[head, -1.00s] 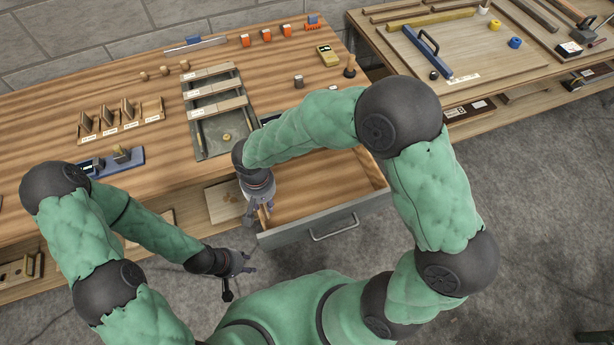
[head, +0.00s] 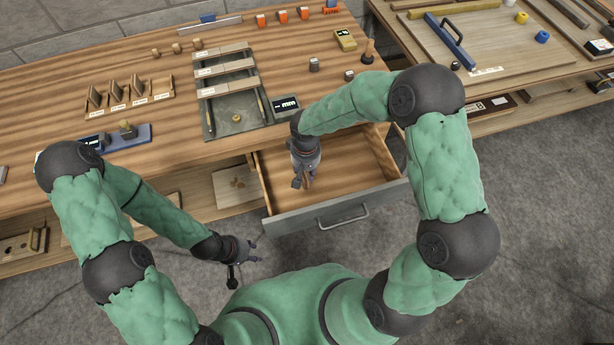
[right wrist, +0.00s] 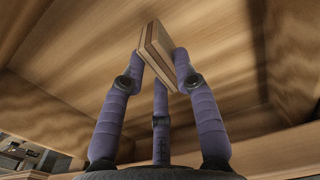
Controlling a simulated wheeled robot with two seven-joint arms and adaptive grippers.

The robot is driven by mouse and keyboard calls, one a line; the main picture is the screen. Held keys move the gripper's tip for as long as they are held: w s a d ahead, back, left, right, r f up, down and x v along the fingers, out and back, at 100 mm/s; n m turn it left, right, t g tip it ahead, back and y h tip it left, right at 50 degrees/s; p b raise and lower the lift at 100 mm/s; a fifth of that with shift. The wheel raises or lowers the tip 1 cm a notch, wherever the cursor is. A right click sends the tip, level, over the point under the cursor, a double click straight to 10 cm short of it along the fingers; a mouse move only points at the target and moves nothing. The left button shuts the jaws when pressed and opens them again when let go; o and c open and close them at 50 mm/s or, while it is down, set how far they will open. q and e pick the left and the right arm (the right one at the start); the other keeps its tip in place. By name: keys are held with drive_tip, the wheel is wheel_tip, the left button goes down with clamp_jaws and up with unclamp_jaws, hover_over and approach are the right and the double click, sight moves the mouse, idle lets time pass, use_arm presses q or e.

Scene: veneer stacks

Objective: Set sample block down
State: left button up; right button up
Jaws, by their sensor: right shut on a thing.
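My right gripper (head: 303,180) is over the open drawer (head: 312,217) of the bench. In the right wrist view, its purple fingers (right wrist: 160,75) are shut on the sample block (right wrist: 153,48), a small wooden block with light and darker layers. The block is tilted in the fingers, with the wooden drawer inside behind it. I cannot tell whether it touches the drawer floor. In the head view the block is mostly hidden by the gripper. My left gripper (head: 250,253) is empty, in front of the bench and left of the drawer; its fingers look spread.
A grey tray (head: 213,125) with veneer strips lies on the bench behind the drawer, beside a small display (head: 287,106). A holder with upright pieces (head: 130,100) and a blue fixture (head: 125,135) stand at left. The drawer's right part is clear.

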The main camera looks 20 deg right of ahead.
sight(307, 176)
drive_tip(key=shift+w+d+f+b, duration=0.15)
drive_tip(key=shift+f+b, duration=0.25)
drive_tip(key=shift+f, duration=0.55)
drive_tip(key=shift+d+f+b, duration=0.1)
drive_tip(key=shift+f+b, duration=0.3)
drive_tip(key=shift+f, duration=0.5)
drive_tip(key=shift+f, duration=0.2)
drive_tip(key=o, duration=1)
drive_tip(key=shift+r, duration=0.15)
drive_tip(key=shift+r, duration=0.35)
wheel_tip(307, 176, up, 11)
drive_tip(key=p, duration=0.4)
drive_tip(key=shift+r, duration=0.2)
